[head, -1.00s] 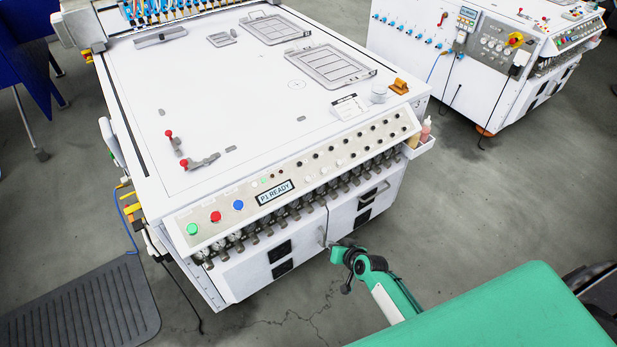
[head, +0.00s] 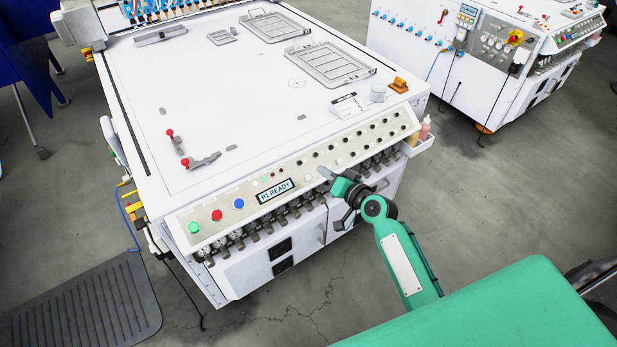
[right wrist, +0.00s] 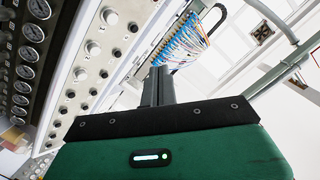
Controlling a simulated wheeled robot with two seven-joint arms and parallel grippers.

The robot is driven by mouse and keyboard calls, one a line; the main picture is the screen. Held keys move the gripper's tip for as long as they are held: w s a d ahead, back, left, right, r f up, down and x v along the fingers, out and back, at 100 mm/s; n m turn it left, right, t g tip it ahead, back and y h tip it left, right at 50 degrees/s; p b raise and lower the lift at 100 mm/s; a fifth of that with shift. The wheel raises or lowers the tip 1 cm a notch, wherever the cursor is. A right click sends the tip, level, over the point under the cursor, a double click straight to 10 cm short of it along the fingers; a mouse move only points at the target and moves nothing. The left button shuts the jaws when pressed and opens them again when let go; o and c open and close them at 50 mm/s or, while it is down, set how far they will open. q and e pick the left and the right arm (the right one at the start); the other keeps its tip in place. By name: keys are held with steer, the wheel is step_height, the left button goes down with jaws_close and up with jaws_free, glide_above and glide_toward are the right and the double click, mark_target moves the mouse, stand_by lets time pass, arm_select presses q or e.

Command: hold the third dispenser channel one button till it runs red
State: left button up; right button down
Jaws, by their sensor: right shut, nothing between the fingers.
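The white dispenser machine has a sloped front panel (head: 225,208) with rows of small white and dark buttons (head: 338,162). I cannot tell which one is the third dispenser's channel one button. My right gripper (head: 325,173) is shut and empty, its tip at the panel's lower edge just right of the display, hiding a few buttons. In the right wrist view its dark fingers (right wrist: 157,85) point up beside a row of white buttons (right wrist: 93,48) with numbers. I cannot tell whether the tip touches the panel. A display (head: 274,191) reads "P1 READY". My left gripper is not in view.
Green, red and blue buttons (head: 217,215) sit at the panel's left end. Gauges (right wrist: 33,33) line up below the panel. A small tray with bottles (head: 420,140) hangs at its right end. A second white machine (head: 480,60) stands behind right, with grey floor between.

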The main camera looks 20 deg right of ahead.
mark_target(308, 178)
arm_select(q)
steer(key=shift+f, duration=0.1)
arm_select(e)
steer(key=shift+f, duration=0.15)
arm_select(q)
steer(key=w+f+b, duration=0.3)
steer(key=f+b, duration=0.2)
steer(key=b, duration=0.2)
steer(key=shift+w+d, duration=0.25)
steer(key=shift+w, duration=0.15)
arm_select(e)
steer(key=shift+w+a+f, duration=0.2)
steer(key=shift+w+f, duration=0.6)
steer(key=shift+f, duration=0.35)
steer(key=shift+w+a+f, duration=0.25)
steer(key=shift+w+f, duration=0.6)
steer(key=shift+f, duration=0.35)
steer(key=shift+w+a+f, duration=0.2)
steer(key=shift+w+f, duration=0.6)
steer(key=shift+f, duration=0.35)
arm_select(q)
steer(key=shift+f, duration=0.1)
arm_select(e)
steer(key=shift+w+f+b, duration=0.25)
steer(key=shift+f+b, duration=0.15)
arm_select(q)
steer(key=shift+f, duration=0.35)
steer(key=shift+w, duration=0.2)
